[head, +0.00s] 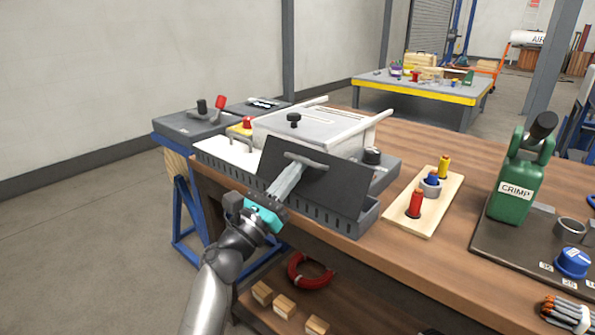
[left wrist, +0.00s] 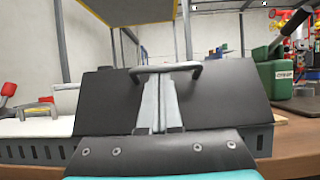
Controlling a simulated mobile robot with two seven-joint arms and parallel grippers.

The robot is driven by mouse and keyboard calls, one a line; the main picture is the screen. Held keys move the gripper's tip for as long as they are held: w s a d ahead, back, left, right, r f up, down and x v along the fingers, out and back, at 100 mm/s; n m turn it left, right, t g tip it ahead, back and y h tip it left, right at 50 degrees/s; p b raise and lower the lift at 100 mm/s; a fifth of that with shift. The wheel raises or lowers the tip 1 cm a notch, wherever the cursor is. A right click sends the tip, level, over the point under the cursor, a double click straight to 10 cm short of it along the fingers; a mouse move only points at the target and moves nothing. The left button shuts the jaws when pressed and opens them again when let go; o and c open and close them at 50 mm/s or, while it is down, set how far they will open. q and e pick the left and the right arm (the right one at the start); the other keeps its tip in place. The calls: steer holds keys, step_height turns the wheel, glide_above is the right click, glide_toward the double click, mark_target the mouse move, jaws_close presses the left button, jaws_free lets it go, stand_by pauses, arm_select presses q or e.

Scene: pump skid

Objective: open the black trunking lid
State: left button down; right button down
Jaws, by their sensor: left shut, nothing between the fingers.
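The black trunking lid (head: 330,195) is tilted up over the grey slotted trunking (head: 345,225) at the near edge of the workbench. Its grey bar handle (head: 318,163) runs along its upper part. My left gripper (head: 294,166) is shut with its fingertips at the handle, in front of the lid, with nothing between them. In the left wrist view, the lid (left wrist: 100,100) faces me and the fingers (left wrist: 158,82) reach up to just under the handle (left wrist: 198,68). I cannot tell whether they touch it. My right gripper is in neither view.
A pale box with rails (head: 310,130) stands right behind the lid. A wooden block with coloured pegs (head: 425,205) and a green crimp tool (head: 517,190) are to the right. Bare bench top (head: 405,165) lies between. A red ring (head: 310,272) lies on the shelf below.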

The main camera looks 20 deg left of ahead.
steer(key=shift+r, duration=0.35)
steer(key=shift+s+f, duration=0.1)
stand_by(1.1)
